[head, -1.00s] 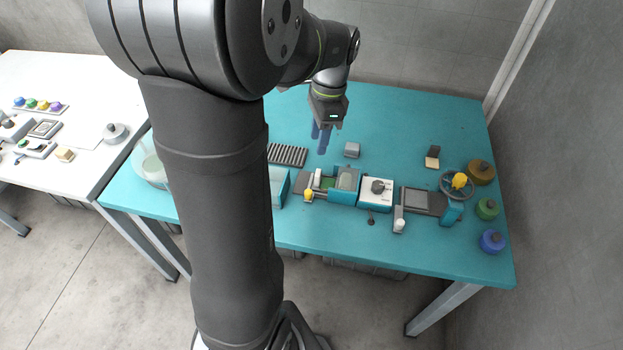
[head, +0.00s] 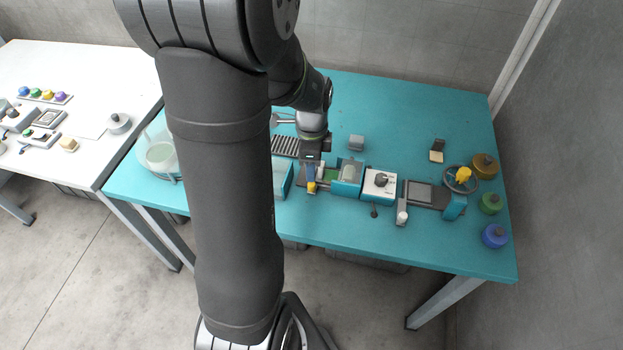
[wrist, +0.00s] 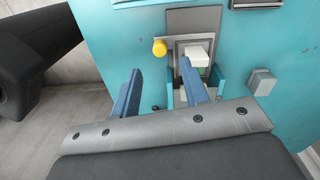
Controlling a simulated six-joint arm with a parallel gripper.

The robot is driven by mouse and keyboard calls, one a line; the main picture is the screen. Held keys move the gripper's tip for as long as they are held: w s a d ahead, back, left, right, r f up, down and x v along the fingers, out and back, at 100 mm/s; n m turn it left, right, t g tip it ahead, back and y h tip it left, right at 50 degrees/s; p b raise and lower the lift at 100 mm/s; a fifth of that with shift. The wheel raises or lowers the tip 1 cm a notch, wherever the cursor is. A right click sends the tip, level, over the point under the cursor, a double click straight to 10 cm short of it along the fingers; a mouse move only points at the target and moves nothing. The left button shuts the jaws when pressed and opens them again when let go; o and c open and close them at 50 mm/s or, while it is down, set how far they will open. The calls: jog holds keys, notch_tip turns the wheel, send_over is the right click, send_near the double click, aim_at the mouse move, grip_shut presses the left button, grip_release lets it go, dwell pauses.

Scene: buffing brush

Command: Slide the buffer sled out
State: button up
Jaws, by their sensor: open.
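The buffer sled appears to be the small carriage with a yellow knob (head: 312,187) at the left end of the teal machine. In the wrist view its yellow knob (wrist: 159,47) sticks out beside a white block (wrist: 197,54), in front of a grey plate (wrist: 195,20). My gripper (head: 311,176) is low over this end. In the wrist view my gripper (wrist: 159,68) is open and empty; its blue fingers lie to either side of the knob's line, with the knob just beyond the tips. The right finger is close to the white block. Contact cannot be told.
A teal housing with a clear cover (head: 348,172), a white dial box (head: 380,182) and a grey-topped unit (head: 420,192) continue to the right. A grey block (head: 356,142) stands behind.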

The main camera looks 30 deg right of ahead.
aim_at(312, 184)
jog(key=shift+s+f, duration=0.1)
jog(key=shift+f, duration=3.1)
grip_shut()
